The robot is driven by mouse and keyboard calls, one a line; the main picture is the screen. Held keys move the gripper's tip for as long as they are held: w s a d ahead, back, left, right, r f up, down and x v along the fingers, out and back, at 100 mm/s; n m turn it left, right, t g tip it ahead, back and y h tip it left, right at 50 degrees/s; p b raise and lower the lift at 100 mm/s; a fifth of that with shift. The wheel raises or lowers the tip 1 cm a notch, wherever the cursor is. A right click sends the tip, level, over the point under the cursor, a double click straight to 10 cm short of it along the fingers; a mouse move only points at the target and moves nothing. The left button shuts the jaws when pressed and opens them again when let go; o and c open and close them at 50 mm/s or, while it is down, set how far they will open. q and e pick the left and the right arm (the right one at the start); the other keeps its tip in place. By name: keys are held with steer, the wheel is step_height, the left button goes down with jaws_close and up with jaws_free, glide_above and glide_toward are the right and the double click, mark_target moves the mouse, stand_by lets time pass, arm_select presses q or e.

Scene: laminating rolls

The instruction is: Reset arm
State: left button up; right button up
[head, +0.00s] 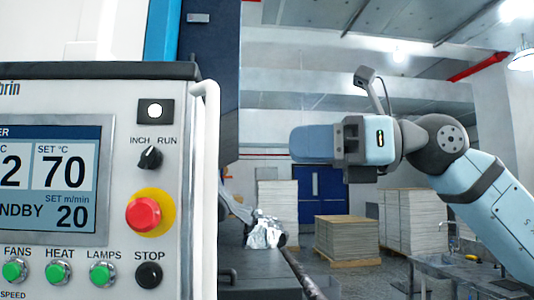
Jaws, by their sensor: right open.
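My right arm comes in from the right edge of the head view, and its right gripper (303,144) points left at mid-height. It is open, with nothing visible in it; its fingers overlap from this side, so the gap between them is hidden. The gripper is in the air, to the right of the machine's control panel (185,90) and apart from it in the picture. My left gripper is out of view.
The panel has a screen (52,186), a red stop button (143,214), a black knob (150,158) and a white side handle (209,180). Crumpled silver material (265,234) lies beyond. Stacked sheets (347,239) stand behind; a metal sink table (440,268) is lower right.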

steer(key=shift+d, duration=0.65)
